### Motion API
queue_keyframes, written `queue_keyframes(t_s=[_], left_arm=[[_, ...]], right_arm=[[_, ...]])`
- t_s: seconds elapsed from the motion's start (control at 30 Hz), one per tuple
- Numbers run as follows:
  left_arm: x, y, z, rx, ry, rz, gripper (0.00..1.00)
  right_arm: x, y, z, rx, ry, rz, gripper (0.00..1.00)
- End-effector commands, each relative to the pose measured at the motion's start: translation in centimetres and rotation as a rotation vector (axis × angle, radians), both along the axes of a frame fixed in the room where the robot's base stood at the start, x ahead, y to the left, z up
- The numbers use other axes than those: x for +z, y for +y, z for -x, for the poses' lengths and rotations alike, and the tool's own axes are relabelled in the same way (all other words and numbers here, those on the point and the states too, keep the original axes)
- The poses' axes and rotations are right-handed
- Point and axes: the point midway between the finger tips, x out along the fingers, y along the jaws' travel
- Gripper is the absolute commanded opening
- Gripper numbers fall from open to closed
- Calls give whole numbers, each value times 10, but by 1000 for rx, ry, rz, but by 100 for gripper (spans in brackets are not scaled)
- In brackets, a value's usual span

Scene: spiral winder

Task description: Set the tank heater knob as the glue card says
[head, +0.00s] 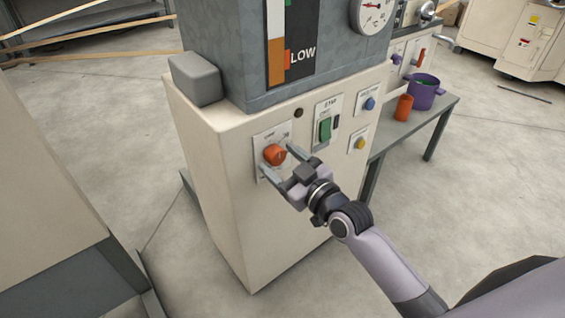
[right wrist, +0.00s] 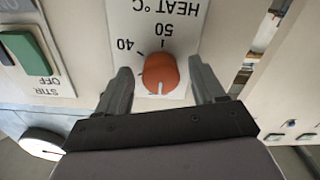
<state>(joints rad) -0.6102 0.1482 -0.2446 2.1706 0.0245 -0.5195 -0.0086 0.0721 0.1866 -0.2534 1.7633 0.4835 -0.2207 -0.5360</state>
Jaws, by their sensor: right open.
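The orange heater knob (head: 275,155) is on a white plate on the front of the cream cabinet. In the right wrist view the knob (right wrist: 160,72) shows a white line at its lower edge, and the plate (right wrist: 150,18) reads HEAT °C, 50 and 40 upside down. My right gripper (head: 278,159) is open, with one finger on each side of the knob. In the wrist view gaps show between the fingers and the knob. I cannot identify a glue card in either view. My left gripper is not in view.
A green STIR switch (head: 325,129), a blue button (head: 370,103) and a yellow button (head: 360,143) are right of the knob. Above is a tank with a LOW level gauge (head: 276,45). A side table holds an orange cup (head: 403,108) and a purple pot (head: 424,94).

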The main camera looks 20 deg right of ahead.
Motion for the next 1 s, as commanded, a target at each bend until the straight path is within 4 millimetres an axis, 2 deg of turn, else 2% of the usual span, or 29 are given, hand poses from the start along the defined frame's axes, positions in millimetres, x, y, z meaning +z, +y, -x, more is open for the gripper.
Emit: queue_keyframes(t_s=[0.2, 0.37, 0.4, 0.73, 1.0], left_arm=[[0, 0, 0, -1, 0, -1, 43], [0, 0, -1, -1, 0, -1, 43], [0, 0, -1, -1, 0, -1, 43], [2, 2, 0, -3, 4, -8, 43], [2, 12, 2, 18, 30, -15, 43]], right_arm=[[0, 0, 0, 0, 0, 0, 69], [0, 0, 0, 0, 0, 0, 17], [0, 0, 0, 0, 0, 0, 12], [2, 0, 0, 0, 12, -37, 13], [3, 1, 0, 1, 70, -189, 13]])
